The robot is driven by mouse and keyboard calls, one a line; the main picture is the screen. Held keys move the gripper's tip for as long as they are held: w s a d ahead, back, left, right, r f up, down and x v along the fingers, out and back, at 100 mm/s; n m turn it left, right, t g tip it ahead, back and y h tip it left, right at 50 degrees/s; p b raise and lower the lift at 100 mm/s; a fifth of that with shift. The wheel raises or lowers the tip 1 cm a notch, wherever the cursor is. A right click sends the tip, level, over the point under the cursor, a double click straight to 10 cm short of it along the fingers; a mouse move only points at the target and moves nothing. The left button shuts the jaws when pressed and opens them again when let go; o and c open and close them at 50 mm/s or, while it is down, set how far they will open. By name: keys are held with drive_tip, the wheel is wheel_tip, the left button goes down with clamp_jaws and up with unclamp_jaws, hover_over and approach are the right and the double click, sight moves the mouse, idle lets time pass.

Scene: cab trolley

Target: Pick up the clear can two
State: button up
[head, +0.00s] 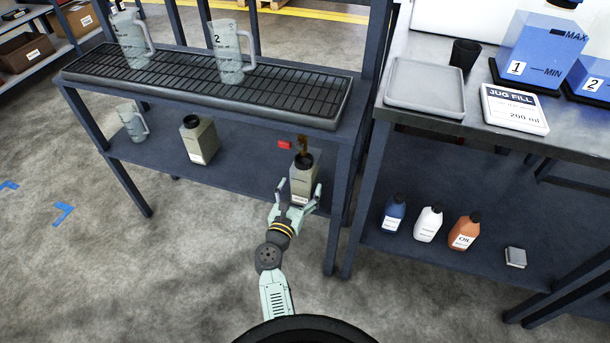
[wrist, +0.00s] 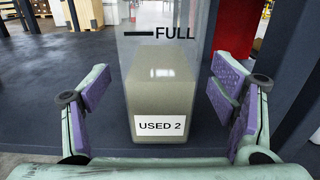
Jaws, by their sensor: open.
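A clear can (head: 303,174) with a dark cap and a greyish fill stands upright on the lower shelf, at its right end. In the wrist view this can (wrist: 162,92) is straight ahead, with a "USED 2" label low on its front and a "FULL" line above the fill. My gripper (head: 298,187) is open at the can's front. In the wrist view its purple-padded fingers stand left and right of the can, with a gap on each side. The can's top is cut off in that view.
A similar can (head: 198,140) and a jug (head: 132,123) stand further left on the lower shelf (head: 240,165). Two jugs stand on the grated rack (head: 190,82) above. A red object (head: 285,144) is behind the can. A shelf post (head: 337,215) is close on the right.

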drive_tip(key=x, duration=0.5)
drive_tip(key=shift+f+p, duration=0.15)
drive_tip(key=shift+p, duration=0.2)
drive_tip(key=shift+c, duration=0.3)
drive_tip(key=c, duration=1.6)
clamp_jaws()
drive_tip(key=shift+r, duration=0.3)
